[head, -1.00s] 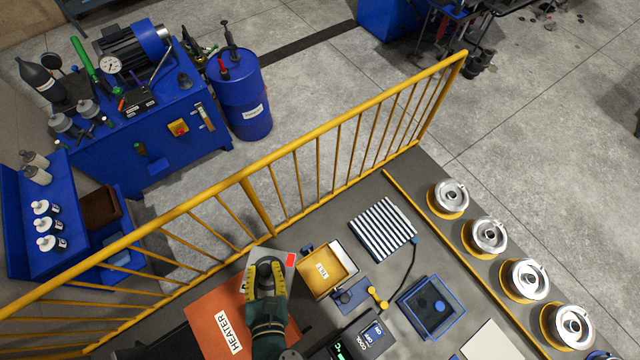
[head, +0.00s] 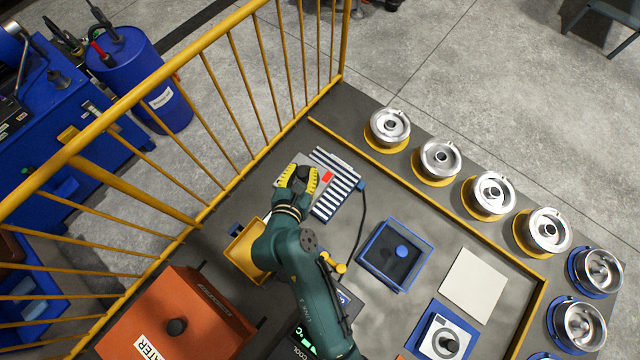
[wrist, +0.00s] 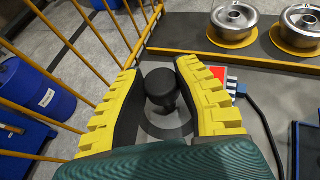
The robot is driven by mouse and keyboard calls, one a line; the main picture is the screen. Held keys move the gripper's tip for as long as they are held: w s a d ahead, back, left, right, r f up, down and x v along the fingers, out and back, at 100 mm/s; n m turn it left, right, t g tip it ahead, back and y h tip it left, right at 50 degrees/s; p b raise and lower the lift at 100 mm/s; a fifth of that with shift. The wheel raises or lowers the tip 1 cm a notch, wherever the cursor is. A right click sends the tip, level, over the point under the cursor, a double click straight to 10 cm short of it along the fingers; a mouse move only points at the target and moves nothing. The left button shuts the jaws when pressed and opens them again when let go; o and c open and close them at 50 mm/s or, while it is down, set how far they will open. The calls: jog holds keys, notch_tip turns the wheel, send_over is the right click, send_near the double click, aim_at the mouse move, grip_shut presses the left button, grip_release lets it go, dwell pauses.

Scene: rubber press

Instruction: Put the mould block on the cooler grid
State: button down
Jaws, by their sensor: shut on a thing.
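The mould block is a flat grey plate with a red mark (head: 327,177) and a black knob (wrist: 160,88). My gripper (head: 303,178) is shut on this knob, between its yellow ridged fingers (wrist: 162,92). The block is at the left part of the cooler grid (head: 346,189), a rack of pale bars on the table, and hides part of it. I cannot tell whether the block touches the bars. In the wrist view the block's red mark (wrist: 218,73) shows right of the fingers, with a sliver of the grid (wrist: 232,86) beyond.
The orange heater (head: 180,322) stands lower left, and a yellow tray (head: 243,255) is partly behind my arm. A yellow railing (head: 215,215) runs along the table's left edge. A dark cable (head: 363,225) leaves the grid.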

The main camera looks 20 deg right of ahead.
aim_at(317, 165)
jog(key=shift+m+h, duration=0.4)
jog(key=w+d+f+b, duration=0.1)
jog(key=d+b, duration=0.1)
jog(key=w+d+f+b, duration=0.3)
jog(key=d+f+b, duration=0.1)
jog(key=shift+w+d+f+b, duration=0.15)
jog(key=shift+f+b, duration=0.1)
jog(key=shift+b, duration=0.1)
jog(key=f+b, duration=0.1)
jog(key=f, duration=0.2)
jog(key=f+b, duration=0.1)
jog(key=f, duration=0.2)
jog(key=f+b, duration=0.1)
jog(key=f, duration=0.3)
jog(key=shift+w+d, duration=0.25)
jog(key=shift+d, duration=0.1)
jog(key=shift+f+b, duration=0.1)
jog(key=shift+b, duration=0.2)
jog(key=c, duration=0.8)
grip_release()
jog(key=shift+s+f, duration=0.15)
jog(key=shift+f, duration=0.1)
jog(key=shift+c, duration=0.2)
jog(key=shift+r, duration=0.1)
